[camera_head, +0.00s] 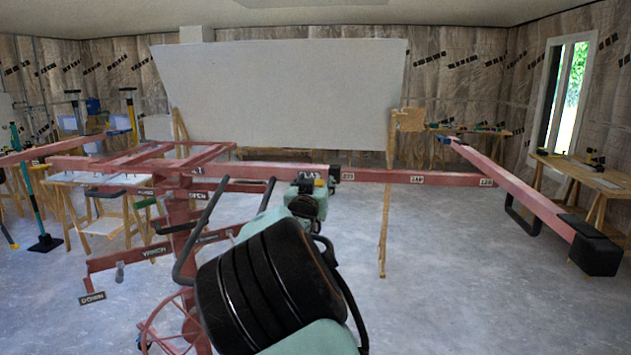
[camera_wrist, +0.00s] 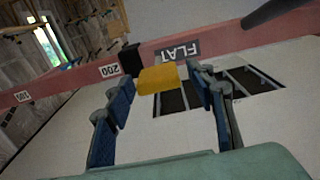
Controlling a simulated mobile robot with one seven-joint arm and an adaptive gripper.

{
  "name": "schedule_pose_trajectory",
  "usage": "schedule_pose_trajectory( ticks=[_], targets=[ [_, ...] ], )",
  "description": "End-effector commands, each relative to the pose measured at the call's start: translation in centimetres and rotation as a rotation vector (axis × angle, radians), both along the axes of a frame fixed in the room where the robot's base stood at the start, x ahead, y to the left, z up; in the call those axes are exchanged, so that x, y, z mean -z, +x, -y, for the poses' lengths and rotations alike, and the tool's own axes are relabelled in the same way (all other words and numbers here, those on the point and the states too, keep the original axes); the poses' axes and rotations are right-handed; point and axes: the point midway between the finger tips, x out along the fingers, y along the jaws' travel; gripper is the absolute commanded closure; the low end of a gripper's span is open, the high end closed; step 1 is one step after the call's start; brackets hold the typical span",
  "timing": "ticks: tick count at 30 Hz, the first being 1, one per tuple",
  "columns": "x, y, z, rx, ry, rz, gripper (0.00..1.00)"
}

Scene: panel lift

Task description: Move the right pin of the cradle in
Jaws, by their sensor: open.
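The red lift's cross beam (camera_head: 395,176) runs across the head view and slants across the wrist view (camera_wrist: 85,77). It bears a FLAT label (camera_wrist: 180,52) and number labels. A yellow block (camera_wrist: 158,79), which looks like the pin's handle, sits below the beam beside a black block (camera_wrist: 130,60). The black block also shows on the beam in the head view (camera_head: 334,174). My gripper (camera_wrist: 165,95) is open, its blue-padded fingers on either side of the yellow block. I cannot tell whether they touch it. My arm hides part of the lift in the head view.
A large pale panel (camera_head: 280,90) stands behind the lift. A red arm (camera_head: 520,190) with a black end block (camera_head: 595,256) reaches forward at right. A handwheel (camera_head: 170,325) is low at left. A workbench (camera_head: 585,178) stands at right. Floor (camera_head: 450,290) at right front is clear.

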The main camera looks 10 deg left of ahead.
Motion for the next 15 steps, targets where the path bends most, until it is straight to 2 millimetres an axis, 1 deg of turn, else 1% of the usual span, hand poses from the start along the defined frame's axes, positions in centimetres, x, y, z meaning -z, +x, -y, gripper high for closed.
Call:
schedule_pose_trajectory(
  ticks=[3, 11, 15],
  targets=[
    [0.08, 0.41, -0.01, 0.000, 0.000, -0.001, 0.50],
    [0.09, 0.46, -0.01, -0.001, 0.000, -0.002, 0.50],
    [0.08, 0.45, 0.00, -0.001, 0.000, -0.001, 0.64]
  ],
)
